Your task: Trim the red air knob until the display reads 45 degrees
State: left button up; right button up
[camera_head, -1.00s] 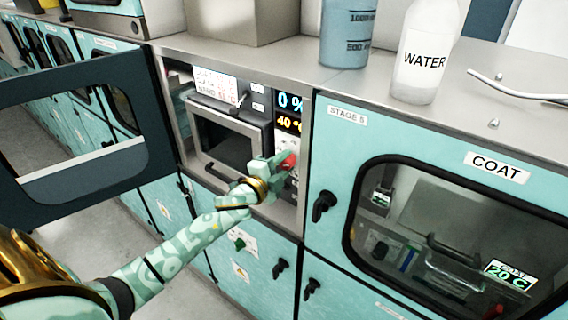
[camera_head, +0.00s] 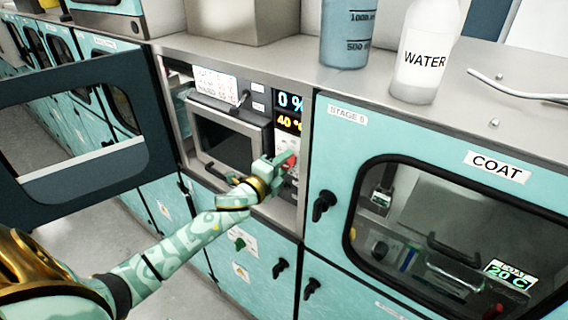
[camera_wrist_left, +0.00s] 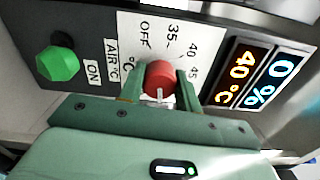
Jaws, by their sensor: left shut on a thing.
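The red air knob (camera_wrist_left: 160,77) sits on the white dial plate (camera_wrist_left: 150,35), which is marked OFF, 35, 40 and 45. My left gripper (camera_head: 286,160) is shut on the red knob, one finger on each side in the left wrist view. The orange temperature display (camera_wrist_left: 241,72) reads 40 °C; it also shows in the head view (camera_head: 288,122). The blue display (camera_wrist_left: 279,80) beside it reads 0 %. My right gripper is not in view.
A green knob (camera_wrist_left: 57,63) stands by the ON label. The open dark door (camera_head: 75,180) hangs left of my left arm. The COAT module (camera_head: 440,230) is at the right. A beaker (camera_head: 347,50) and a WATER bottle (camera_head: 420,60) stand on top.

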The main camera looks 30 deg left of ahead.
pick_arm(q)
jog(key=o, duration=1)
jog(key=shift+c, duration=0.2)
jog(key=s+a+b, duration=0.1)
jog(key=s+b, duration=0.1)
jog(key=s, duration=1.4)
jog(key=shift+s+b, duration=0.15)
jog(key=shift+b, duration=0.15)
jog(key=shift+a, duration=0.1)
